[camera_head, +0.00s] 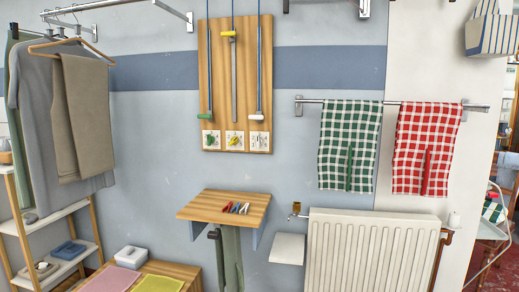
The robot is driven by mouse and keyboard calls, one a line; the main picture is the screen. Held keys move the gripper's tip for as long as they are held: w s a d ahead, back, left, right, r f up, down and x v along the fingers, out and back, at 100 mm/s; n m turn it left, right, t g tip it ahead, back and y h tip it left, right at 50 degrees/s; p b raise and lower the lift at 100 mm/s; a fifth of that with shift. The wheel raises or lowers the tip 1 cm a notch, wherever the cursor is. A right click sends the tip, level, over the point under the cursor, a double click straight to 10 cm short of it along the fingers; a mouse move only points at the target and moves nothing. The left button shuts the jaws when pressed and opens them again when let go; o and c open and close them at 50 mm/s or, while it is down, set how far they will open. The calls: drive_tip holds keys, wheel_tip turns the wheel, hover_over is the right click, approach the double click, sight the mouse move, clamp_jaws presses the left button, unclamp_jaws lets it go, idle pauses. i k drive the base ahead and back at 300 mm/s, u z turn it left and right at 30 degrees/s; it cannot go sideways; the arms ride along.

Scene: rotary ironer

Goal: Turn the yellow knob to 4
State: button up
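My gripper is not in view.
A wooden wall shelf (196,207) holds several clothes pegs, with dark green trousers (230,260) hanging below. A white ledge (288,247) is left of the radiator. Checked towels (350,125) hang above it. Clothes hang from a rail (100,8) at left, above a shelf rack (72,208).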

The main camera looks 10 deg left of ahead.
sight(235, 141)
drive_tip(key=z, duration=0.1)
drive_tip(key=i, duration=1.3)
drive_tip(key=u, duration=0.8)
drive_tip(key=i, duration=0.4)
drive_tip(key=u, duration=0.4)
